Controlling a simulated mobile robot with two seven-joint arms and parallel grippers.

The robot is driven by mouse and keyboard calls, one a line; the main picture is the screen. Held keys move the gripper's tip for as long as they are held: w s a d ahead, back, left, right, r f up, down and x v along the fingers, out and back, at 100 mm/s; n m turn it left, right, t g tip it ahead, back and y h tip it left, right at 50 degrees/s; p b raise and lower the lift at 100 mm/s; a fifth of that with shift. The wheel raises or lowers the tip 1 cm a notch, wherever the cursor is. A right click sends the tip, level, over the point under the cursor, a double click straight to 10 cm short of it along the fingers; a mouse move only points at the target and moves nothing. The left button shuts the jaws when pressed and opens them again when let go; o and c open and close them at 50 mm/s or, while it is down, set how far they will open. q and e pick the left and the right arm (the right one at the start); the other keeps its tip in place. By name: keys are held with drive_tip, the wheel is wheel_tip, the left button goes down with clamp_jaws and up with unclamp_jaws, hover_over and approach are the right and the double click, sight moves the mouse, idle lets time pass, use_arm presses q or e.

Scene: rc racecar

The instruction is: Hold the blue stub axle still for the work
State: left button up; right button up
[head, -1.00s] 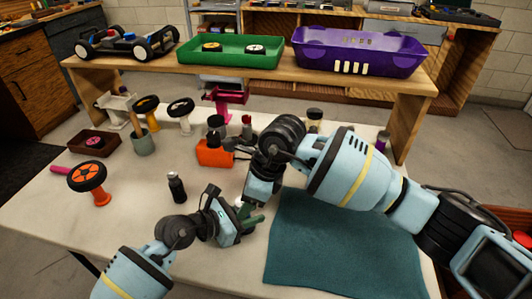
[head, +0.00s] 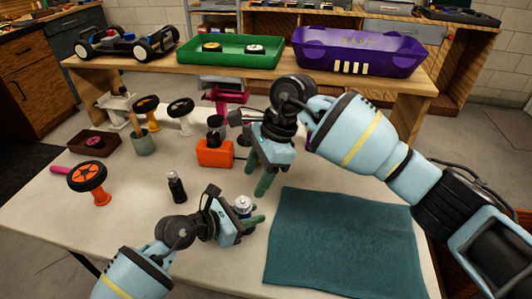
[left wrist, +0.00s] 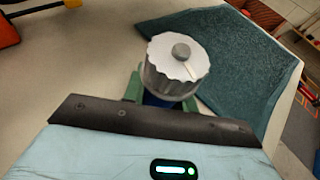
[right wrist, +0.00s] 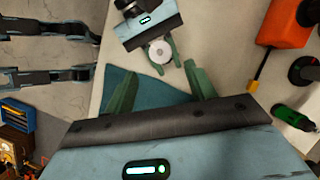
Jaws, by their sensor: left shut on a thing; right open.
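My left gripper (head: 252,221) is low over the pale table and shut on the blue stub axle. Only a sliver of the blue axle (left wrist: 152,99) shows in the left wrist view, between the green fingers. A silver ridged cap-like piece (left wrist: 178,70) with a grey stub in its middle sits on top of the axle. The silver piece also shows in the head view (head: 243,204) and the right wrist view (right wrist: 160,51). My right gripper (head: 263,183) is open and empty, above and apart from the silver piece, its fingers pointing down.
A teal mat (head: 340,245) lies right of the left gripper. A dark bottle (head: 176,187), an orange box (head: 214,153) and a wheel on an orange stand (head: 88,178) stand on the table. A green tray (head: 230,60) and purple bin (head: 358,60) are on the back shelf.

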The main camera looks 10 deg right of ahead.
sight(245, 201)
drive_tip(key=v, duration=0.5)
drive_tip(key=shift+r, duration=0.2)
drive_tip(key=shift+s+d+m, duration=0.1)
drive_tip(key=shift+s+m, duration=0.15)
drive_tip(key=shift+m, duration=0.25)
drive_tip(key=shift+f, duration=0.1)
drive_tip(key=x, duration=1.2)
drive_tip(key=shift+w, duration=0.2)
drive_tip(key=shift+c, duration=0.4)
drive_tip(key=c, duration=0.9)
